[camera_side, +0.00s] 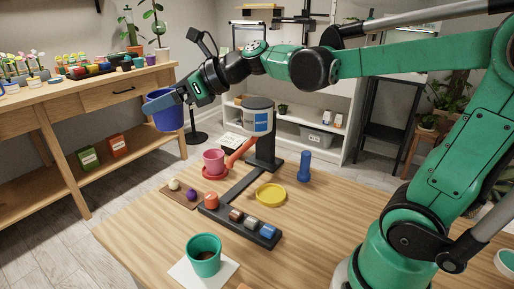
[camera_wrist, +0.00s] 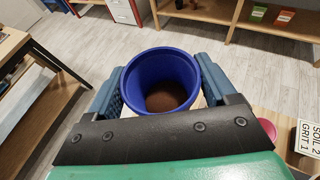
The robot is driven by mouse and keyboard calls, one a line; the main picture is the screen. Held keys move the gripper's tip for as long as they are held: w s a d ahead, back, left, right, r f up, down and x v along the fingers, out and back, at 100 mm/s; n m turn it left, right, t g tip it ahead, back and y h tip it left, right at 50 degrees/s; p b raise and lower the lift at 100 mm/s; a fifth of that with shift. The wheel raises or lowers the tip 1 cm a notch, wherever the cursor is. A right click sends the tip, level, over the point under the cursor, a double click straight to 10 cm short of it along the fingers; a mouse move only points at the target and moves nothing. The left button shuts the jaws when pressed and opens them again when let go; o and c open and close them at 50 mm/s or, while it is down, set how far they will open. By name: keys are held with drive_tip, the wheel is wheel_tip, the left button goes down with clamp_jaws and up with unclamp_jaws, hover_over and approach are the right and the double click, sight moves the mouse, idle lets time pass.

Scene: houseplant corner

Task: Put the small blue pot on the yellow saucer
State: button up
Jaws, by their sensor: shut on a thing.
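The blue pot (camera_side: 165,115) is held up in the air, left of and well above the table's far edge in the side view. My gripper (camera_side: 172,101) is shut on it. In the wrist view the pot (camera_wrist: 160,72) sits between the two blue fingers of my gripper (camera_wrist: 160,92), its mouth towards the camera and brown soil inside. The yellow saucer (camera_side: 270,195) lies on the table, right of and below the pot in the side view. It looks empty and is not seen in the wrist view.
A pink pot (camera_side: 214,161) stands on a red saucer (camera_side: 215,174). A stand (camera_side: 264,150) with a labelled container (camera_side: 258,117) rises behind the yellow saucer. A blue cylinder (camera_side: 305,166) stands to its right, a dark tray (camera_side: 238,229) in front. A teal pot (camera_side: 204,256) is nearest.

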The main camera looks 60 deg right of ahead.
drive_tip(key=a+f+n+g+y, duration=0.3)
drive_tip(key=a+n+g+y, duration=0.2)
drive_tip(key=a+n+g, duration=0.1)
drive_tip(key=shift+a+f+n+g+y, duration=0.15)
drive_tip(key=shift+a+n+g+y, duration=0.25)
drive_tip(key=shift+n, duration=0.6)
drive_tip(key=shift+d, duration=0.1)
wheel_tip(320, 180, down, 20)
drive_tip(key=shift+r, duration=0.2)
drive_tip(key=shift+f, duration=0.1)
drive_tip(key=o, duration=1.1)
drive_tip(key=shift+f, duration=0.1)
drive_tip(key=shift+d, duration=0.1)
